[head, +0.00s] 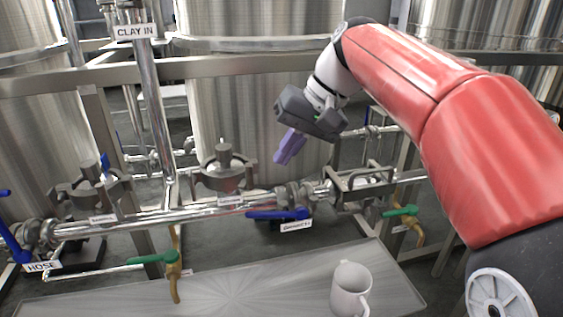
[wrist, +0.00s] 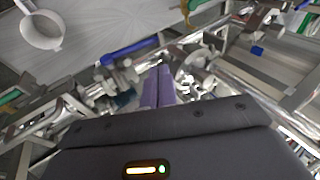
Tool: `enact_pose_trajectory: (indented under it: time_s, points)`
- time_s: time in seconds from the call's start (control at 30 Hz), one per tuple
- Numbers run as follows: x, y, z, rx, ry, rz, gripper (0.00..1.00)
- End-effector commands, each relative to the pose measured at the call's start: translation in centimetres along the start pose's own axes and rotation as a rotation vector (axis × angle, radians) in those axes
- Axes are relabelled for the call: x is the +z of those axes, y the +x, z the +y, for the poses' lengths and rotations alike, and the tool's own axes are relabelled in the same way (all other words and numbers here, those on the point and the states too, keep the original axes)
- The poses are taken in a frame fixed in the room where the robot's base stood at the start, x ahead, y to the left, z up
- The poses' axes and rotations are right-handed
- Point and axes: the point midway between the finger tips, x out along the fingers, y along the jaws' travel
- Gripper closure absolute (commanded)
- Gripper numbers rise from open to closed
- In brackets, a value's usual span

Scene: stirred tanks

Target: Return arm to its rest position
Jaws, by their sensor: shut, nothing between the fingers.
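My gripper (head: 286,155) hangs in the air in front of the middle steel tank (head: 245,110), above the horizontal pipe with the valves. My red arm reaches in from the right side of the head view. In the wrist view the purple fingers (wrist: 158,82) are together, with nothing between them. The gripper is apart from the pipe and the blue-handled valve (head: 278,214) below it.
A white mug (head: 350,290) stands on the steel tray (head: 235,293) at the front. Pipes, a green-handled valve (head: 152,259) and another green-handled valve (head: 400,211) lie between the tray and the tanks. A "CLAY IN" label (head: 136,31) hangs at upper left.

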Motion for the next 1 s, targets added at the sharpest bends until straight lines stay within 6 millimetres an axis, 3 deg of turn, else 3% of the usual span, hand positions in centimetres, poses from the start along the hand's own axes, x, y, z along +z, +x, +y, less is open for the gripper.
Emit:
enact_pose_trajectory:
  time_s: [0.17,0.37,0.5,0.63,0.8,1.0]
  points:
    - [2.1,-0.4,1.2,0.060,0.028,0.038,1.00]
    - [9.7,0.7,6.8,0.260,0.093,0.167,1.00]
    - [15.7,2.4,11.3,0.397,0.114,0.257,1.00]
    - [20.0,4.2,14.5,0.485,0.110,0.316,1.00]
    - [22.8,5.8,16.7,0.540,0.100,0.352,1.00]
    - [23.3,6.1,17.1,0.550,0.097,0.357,1.00]
